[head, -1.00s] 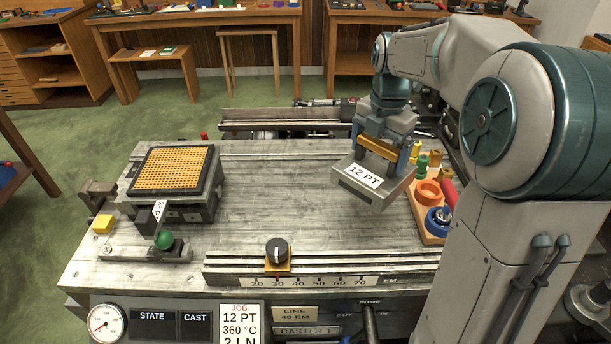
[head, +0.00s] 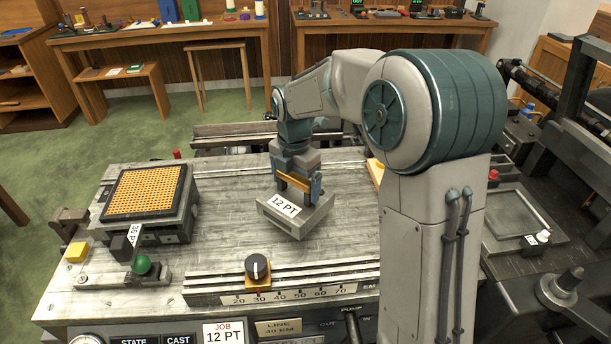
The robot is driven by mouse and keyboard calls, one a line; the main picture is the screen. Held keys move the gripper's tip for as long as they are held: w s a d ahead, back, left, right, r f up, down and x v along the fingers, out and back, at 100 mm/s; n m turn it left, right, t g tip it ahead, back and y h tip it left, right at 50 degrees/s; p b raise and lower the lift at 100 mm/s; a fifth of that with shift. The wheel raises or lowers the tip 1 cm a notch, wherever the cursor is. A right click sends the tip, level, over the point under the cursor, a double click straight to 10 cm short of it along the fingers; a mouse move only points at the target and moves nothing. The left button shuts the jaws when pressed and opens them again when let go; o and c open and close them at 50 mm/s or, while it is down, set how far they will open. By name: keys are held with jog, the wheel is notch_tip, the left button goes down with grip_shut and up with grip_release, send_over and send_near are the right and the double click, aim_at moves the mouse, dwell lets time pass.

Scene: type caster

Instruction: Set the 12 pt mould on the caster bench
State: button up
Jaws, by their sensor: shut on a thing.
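The 12 pt mould (head: 299,219) is a grey metal block with a white "12 PT" label on its front. My gripper (head: 294,184) points down from above and is shut on the mould's orange handle. The mould is over the middle right of the caster bench (head: 227,210), close to its top; I cannot tell whether it touches. At the bench's left stands a dark block with an orange gridded top (head: 148,192), and a tag reading "36 P" hangs at its front corner.
A green ball knob (head: 141,264) and a yellow block (head: 77,252) are at the front left. A black dial (head: 257,267) sits on the numbered scale along the front. The bench between the gridded block and the mould is clear. My arm hides the bench's right end.

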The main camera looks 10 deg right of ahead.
aim_at(296, 195)
jog(key=shift+f, duration=1.85)
jog(key=shift+f, duration=0.15)
